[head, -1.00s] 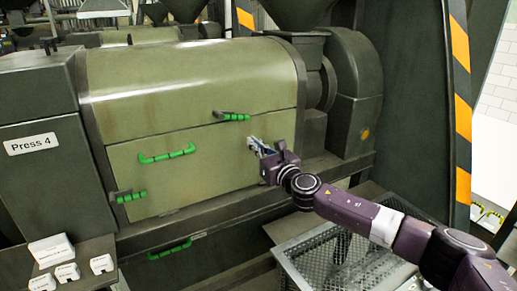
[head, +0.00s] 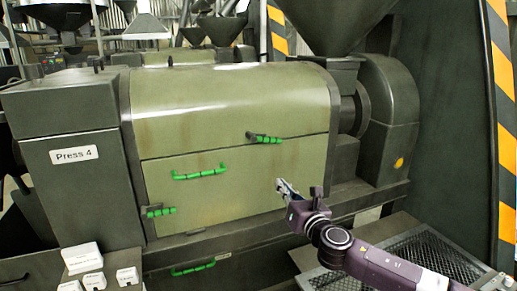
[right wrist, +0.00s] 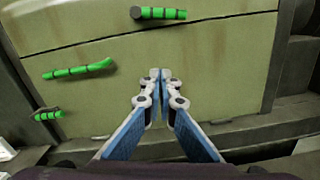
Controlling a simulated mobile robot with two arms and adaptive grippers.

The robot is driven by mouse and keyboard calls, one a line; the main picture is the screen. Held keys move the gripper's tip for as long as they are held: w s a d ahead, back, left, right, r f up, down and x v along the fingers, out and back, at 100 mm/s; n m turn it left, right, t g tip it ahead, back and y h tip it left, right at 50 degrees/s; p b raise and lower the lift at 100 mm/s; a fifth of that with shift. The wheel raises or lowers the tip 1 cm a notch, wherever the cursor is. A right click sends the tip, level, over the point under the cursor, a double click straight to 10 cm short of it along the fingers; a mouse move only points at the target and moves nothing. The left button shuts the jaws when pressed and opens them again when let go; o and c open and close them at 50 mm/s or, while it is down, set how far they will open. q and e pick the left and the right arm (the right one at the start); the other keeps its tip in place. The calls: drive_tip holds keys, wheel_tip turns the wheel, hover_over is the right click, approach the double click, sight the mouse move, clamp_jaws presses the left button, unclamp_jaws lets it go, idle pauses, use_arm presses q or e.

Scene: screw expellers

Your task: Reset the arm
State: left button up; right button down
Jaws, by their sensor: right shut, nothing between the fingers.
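My right arm (head: 385,265) comes in from the lower right in the head view. My right gripper (head: 283,186) is in front of the lower right part of the press door panel. It also shows in the right wrist view (right wrist: 160,75), where its fingertips meet with nothing between them. The gripper is shut and empty. I cannot tell from the pictures how close the fingertips are to the panel (head: 225,190). My left gripper is not in view.
The panel of Press 4 has green handles: a middle one (head: 200,173), an upper latch (head: 265,138) and a lower latch (head: 160,211). A mesh-topped frame (head: 440,258) stands below my right arm. White labelled blocks (head: 82,257) sit at the lower left.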

drive_tip(key=s+f+m+g+h, duration=0.4)
drive_tip(key=s+f+m+g, duration=0.2)
drive_tip(key=s+f+m, duration=1.45)
drive_tip(key=s+d+f+m+g, duration=0.3)
drive_tip(key=s+m, duration=0.2)
drive_tip(key=s, duration=0.5)
drive_tip(key=s+d+f+m+g+h, duration=0.1)
drive_tip(key=s+d+f+m+g, duration=0.25)
drive_tip(key=s, duration=0.65)
drive_tip(key=s+d+f+m+g, duration=0.2)
drive_tip(key=s+f+m, duration=0.3)
drive_tip(key=s, duration=0.4)
wheel_tip(320, 180, down, 28)
drive_tip(key=s+b, duration=0.2)
use_arm(q)
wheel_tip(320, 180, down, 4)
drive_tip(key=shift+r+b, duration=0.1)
drive_tip(key=shift+b, duration=0.8)
use_arm(e)
drive_tip(key=s+d+f+g, duration=0.2)
drive_tip(key=s+d+f, duration=0.1)
drive_tip(key=s+f, duration=1.4)
drive_tip(key=shift+m, duration=0.3)
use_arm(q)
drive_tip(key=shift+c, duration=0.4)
